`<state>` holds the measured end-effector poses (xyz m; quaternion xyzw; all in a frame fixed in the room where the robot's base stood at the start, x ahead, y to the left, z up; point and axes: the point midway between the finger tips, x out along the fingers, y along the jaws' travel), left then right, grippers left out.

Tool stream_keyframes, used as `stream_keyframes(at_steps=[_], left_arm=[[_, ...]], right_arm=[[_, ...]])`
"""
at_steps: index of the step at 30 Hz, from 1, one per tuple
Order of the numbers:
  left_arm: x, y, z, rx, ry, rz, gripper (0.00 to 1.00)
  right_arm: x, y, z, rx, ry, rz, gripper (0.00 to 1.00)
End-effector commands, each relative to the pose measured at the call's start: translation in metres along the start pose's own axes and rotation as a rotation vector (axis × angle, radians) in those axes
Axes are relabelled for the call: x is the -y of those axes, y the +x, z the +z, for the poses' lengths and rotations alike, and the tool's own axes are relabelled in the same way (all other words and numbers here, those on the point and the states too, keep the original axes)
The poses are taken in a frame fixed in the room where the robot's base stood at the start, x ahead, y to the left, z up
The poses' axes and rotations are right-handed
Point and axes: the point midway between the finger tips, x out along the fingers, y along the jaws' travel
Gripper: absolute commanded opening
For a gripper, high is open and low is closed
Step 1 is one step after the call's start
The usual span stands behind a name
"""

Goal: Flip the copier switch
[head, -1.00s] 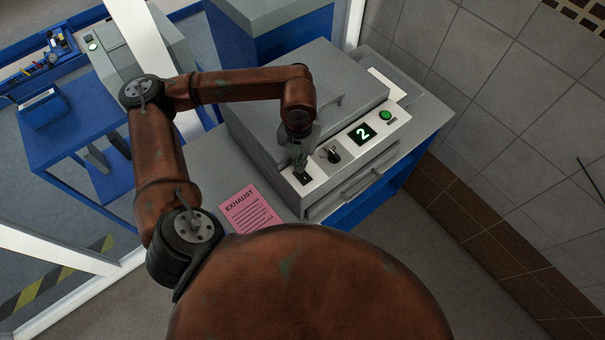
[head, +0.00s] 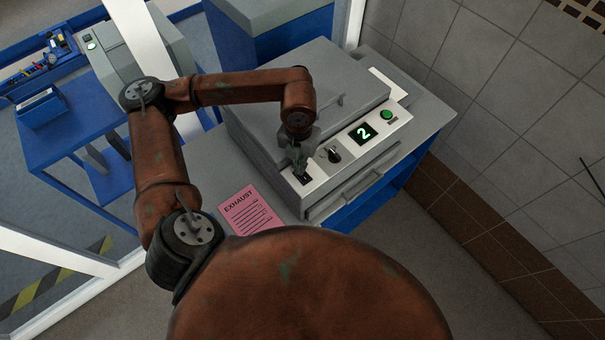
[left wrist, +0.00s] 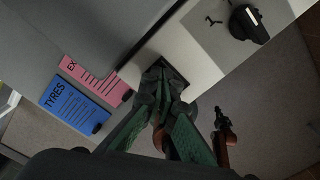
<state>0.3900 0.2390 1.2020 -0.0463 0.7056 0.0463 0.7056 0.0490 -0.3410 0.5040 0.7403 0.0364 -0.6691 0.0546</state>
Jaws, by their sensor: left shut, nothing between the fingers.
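The grey copier (head: 310,100) stands on a grey-topped blue cabinet. Its white front panel (head: 346,150) carries a black switch (head: 304,179) at the left end, a black knob (head: 331,155), a green lit display showing 2 (head: 363,133) and a green button (head: 386,115). My left gripper (head: 301,172) is shut and empty, pointing down with its fingertips at the switch. In the left wrist view the shut fingertips (left wrist: 163,85) cover most of the dark switch plate, so I cannot tell which way the switch is set or whether they touch.
A pink EXHAUST sheet (head: 248,211) lies on the cabinet top left of the copier. A blue TYRES sheet (left wrist: 73,105) shows in the left wrist view. A drawer handle (head: 362,183) sticks out below the panel. A tiled wall (head: 500,120) bounds the right.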

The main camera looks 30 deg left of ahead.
Motion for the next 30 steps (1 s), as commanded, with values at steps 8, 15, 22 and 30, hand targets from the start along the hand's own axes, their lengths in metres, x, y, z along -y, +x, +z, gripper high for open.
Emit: stream_keyframes(at_steps=[8,15,22,30], left_arm=[[0.000,0.003,0.000,0.000,0.000,0.000,0.00],[0.000,-0.008,0.000,0.002,0.000,-0.001,0.00],[0.000,-0.026,0.000,0.000,0.000,0.000,0.00],[0.000,-0.047,0.000,0.001,0.000,-0.001,0.00]], right_arm=[[0.000,0.003,0.000,0.000,0.000,0.000,0.00],[0.001,-0.002,-0.001,-0.001,0.000,-0.001,0.00],[0.002,-0.009,-0.002,-0.001,0.001,-0.002,0.00],[0.001,-0.017,-0.002,-0.001,0.001,-0.002,0.00]])
